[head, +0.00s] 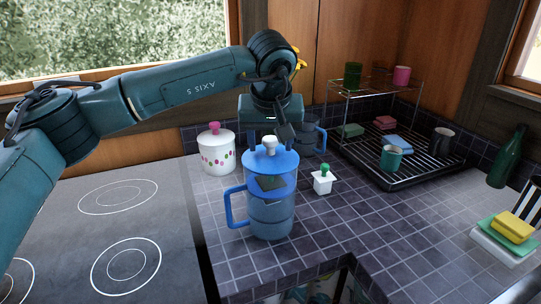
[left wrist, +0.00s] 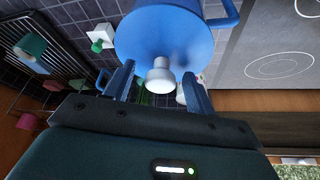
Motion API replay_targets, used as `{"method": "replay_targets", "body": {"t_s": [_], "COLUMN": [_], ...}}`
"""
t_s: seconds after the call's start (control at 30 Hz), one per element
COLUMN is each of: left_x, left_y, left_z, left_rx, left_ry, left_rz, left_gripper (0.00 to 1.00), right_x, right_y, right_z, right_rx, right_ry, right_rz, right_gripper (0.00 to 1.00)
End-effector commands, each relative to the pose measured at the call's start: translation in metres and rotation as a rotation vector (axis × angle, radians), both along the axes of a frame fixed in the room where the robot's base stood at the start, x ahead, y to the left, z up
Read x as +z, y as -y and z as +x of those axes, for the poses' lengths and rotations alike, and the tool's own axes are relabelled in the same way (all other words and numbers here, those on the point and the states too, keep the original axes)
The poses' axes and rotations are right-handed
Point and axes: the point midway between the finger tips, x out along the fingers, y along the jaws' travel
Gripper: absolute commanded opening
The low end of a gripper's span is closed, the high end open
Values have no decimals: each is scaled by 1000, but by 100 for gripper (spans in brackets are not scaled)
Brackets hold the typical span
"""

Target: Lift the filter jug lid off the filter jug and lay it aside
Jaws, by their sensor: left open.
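The filter jug (head: 272,221) is blue, with a handle on its left, and stands upright on the tiled counter. The round blue filter jug lid (head: 258,162) with a white knob is at its top; it also shows in the left wrist view (left wrist: 150,28). My left gripper (head: 269,139) points down over the lid, open. In the left wrist view the white knob stands between the fingers of my left gripper (left wrist: 160,86), with gaps on both sides. A dark patch shows on the jug just below the lid. My right gripper is not in view.
A white lidded pot (head: 217,157) stands behind left, a dark mug (head: 312,140) close behind, and a small white pot with a green knob (head: 322,184) close to the right. A dish rack (head: 396,183) stands further right. The front-right counter (head: 385,228) is bare.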

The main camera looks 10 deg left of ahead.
Motion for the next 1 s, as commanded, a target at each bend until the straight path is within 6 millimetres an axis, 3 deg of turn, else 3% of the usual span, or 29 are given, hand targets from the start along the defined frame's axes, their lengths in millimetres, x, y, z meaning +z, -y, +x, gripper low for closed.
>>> {"method": "replay_targets", "body": {"t_s": [0.6, 0.87, 1.0], "left_x": [1, 3, 19], "left_y": [0, 0, 0], "left_z": [0, 0, 1], "left_rx": [0, 1, 0], "left_ry": [0, 2, 5], "left_rz": [-1, -1, -1], "left_gripper": [9, 7, 7], "right_x": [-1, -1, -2], "right_y": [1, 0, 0], "right_z": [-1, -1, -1], "right_rx": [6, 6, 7], "right_ry": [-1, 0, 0], "right_rz": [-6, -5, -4], "right_gripper": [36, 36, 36]}}
